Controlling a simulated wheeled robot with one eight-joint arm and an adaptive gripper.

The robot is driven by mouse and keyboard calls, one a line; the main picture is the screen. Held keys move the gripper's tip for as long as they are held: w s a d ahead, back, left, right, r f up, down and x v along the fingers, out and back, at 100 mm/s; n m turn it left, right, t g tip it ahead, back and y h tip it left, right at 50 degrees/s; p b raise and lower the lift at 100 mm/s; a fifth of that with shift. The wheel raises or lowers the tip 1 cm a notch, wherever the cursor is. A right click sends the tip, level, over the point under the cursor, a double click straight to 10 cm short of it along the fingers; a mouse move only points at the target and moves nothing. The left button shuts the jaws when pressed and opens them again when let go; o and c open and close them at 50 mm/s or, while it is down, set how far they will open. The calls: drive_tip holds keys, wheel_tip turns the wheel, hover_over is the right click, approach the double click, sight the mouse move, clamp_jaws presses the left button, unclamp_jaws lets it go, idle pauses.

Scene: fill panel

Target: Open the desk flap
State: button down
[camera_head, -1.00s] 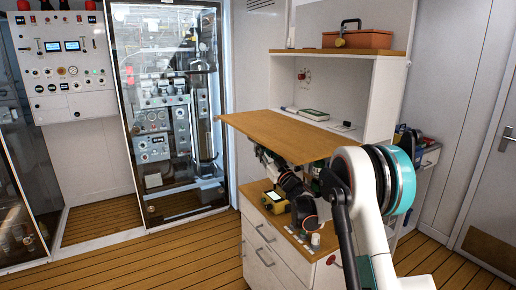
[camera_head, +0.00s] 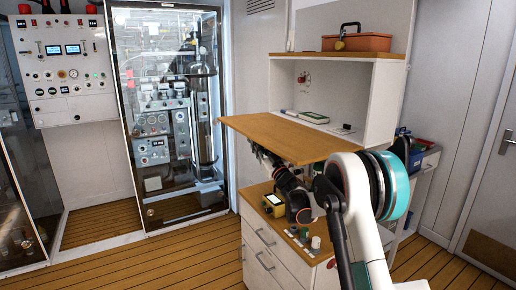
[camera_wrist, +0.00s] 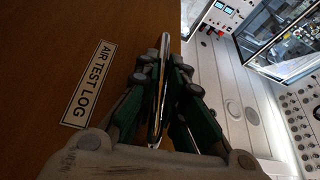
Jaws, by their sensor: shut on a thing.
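The desk flap (camera_head: 285,135) is a brown wooden board. It stands out roughly level from the white cabinet, below the open shelf. In the wrist view the flap (camera_wrist: 75,45) fills the left side and bears an "AIR TEST LOG" label (camera_wrist: 88,84). My gripper (camera_wrist: 160,75) is shut on a shiny metal handle (camera_wrist: 158,95) at the flap's edge, with green-sided fingers on both sides of it. In the head view my gripper is mostly hidden beneath the flap, and my arm reaches in from the lower right.
Below the flap, a wooden counter holds a yellow device (camera_head: 274,205) and several small items, close to my arm. A brown toolbox (camera_head: 357,42) sits on the cabinet top. A glass-fronted cabinet (camera_head: 170,110) stands at left. The floor in front is clear.

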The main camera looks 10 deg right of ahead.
sight(257, 133)
wheel_tip(257, 133, up, 7)
drive_tip(key=m+h+p, duration=0.1)
drive_tip(key=m, duration=0.1)
drive_tip(key=m+h+p, duration=0.1)
drive_tip(key=m+p, duration=0.1)
drive_tip(key=shift+a+r+m+t+h, duration=0.1)
drive_tip(key=shift+r+m+t+h, duration=0.05)
drive_tip(key=shift+m+t+h, duration=0.2)
drive_tip(key=c, duration=2)
unclamp_jaws()
drive_tip(key=shift+o, duration=0.2)
drive_tip(key=shift+s, duration=0.1)
drive_tip(key=v, duration=1.1)
drive_tip(key=shift+s+f, duration=0.3)
drive_tip(key=shift+f, duration=0.05)
drive_tip(key=shift+s+f, duration=0.1)
drive_tip(key=shift+s, duration=0.05)
drive_tip(key=d+b+v, duration=0.1)
drive_tip(key=b+v, duration=0.5)
drive_tip(key=v, duration=0.9)
drive_tip(key=shift+d+f, duration=0.25)
drive_tip(key=shift+d, duration=0.05)
